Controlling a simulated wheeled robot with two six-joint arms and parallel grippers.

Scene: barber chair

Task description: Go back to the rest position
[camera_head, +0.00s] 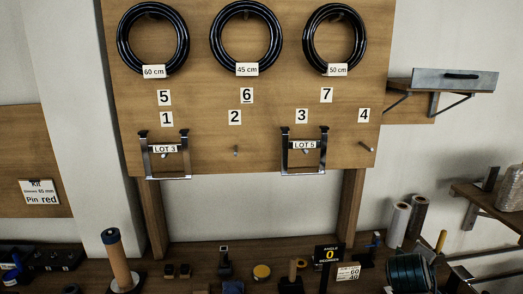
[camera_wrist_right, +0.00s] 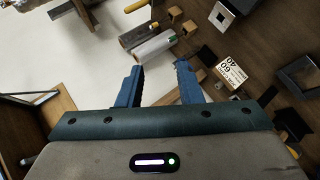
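My right gripper (camera_wrist_right: 158,72) shows in the right wrist view. Its two blue fingers are apart with nothing between them. Past the fingertips lie a silver-white roll (camera_wrist_right: 155,48) and a dark roll (camera_wrist_right: 138,33), which look farther off and not touched. Neither of my grippers shows in the head view, so my left gripper is out of sight.
A wooden board (camera_head: 205,120) carries black coils (camera_head: 186,40) and metal frames labelled LOT 3 (camera_head: 165,176) and LOT 5 (camera_head: 304,170). Shelves jut out at right.

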